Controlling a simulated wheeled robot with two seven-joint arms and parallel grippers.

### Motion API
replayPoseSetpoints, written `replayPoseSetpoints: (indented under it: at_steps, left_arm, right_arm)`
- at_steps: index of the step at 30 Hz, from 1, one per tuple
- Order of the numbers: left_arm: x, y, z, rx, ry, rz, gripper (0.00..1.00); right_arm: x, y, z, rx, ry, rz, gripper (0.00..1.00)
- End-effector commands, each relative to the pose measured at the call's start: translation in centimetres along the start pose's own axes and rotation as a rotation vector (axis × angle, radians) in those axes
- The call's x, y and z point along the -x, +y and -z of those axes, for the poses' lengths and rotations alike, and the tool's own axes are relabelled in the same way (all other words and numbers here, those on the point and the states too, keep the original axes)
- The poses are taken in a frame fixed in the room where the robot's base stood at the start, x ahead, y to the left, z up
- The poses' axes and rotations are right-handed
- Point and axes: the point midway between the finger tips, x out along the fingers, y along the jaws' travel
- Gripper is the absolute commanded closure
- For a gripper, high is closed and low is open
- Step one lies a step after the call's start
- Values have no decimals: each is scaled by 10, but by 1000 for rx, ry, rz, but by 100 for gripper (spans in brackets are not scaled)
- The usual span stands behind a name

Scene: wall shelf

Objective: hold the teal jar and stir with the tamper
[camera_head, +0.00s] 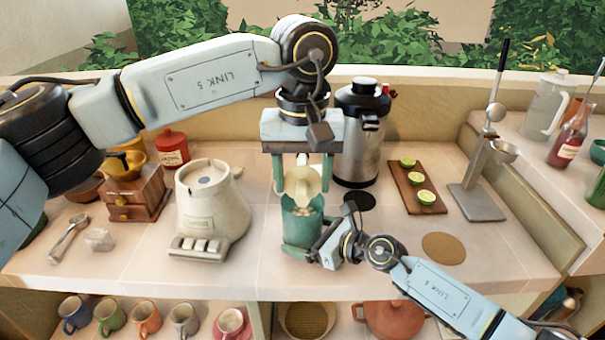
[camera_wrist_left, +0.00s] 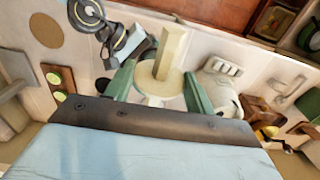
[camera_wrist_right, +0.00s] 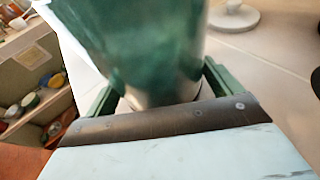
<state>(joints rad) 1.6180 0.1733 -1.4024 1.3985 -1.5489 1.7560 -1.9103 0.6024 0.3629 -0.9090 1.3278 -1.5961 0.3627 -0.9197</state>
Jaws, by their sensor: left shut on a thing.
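The teal jar (camera_head: 301,228) stands upright near the counter's front, below my left gripper. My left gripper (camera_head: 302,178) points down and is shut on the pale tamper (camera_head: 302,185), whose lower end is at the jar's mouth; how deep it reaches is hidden. In the left wrist view the tamper (camera_wrist_left: 172,55) sits between the green fingers. My right gripper (camera_head: 312,255) comes in low from the right, with its fingers around the jar. In the right wrist view the jar (camera_wrist_right: 150,45) fills the space between the fingers and hides their tips.
A cream scale-like machine (camera_head: 208,205) stands left of the jar. A steel flask (camera_head: 360,140) stands behind it. A board with limes (camera_head: 416,185) and a press stand (camera_head: 477,200) are to the right. Mugs (camera_head: 147,317) sit on the shelf below.

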Motion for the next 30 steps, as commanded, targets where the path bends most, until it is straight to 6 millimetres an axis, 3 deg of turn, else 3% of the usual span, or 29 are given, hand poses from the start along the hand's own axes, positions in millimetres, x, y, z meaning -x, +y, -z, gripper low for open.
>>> replayPoseSetpoints:
  at_steps: [9,14,30]
  left_arm:
    - [0,0,0,1,0,-1,69]
    - [0,0,0,2,0,-2,69]
    - [0,0,0,1,0,-2,69]
  right_arm:
    - [1,0,0,0,0,1,0]
    - [14,-1,1,2,1,1,0]
    - [109,0,1,0,2,1,0]
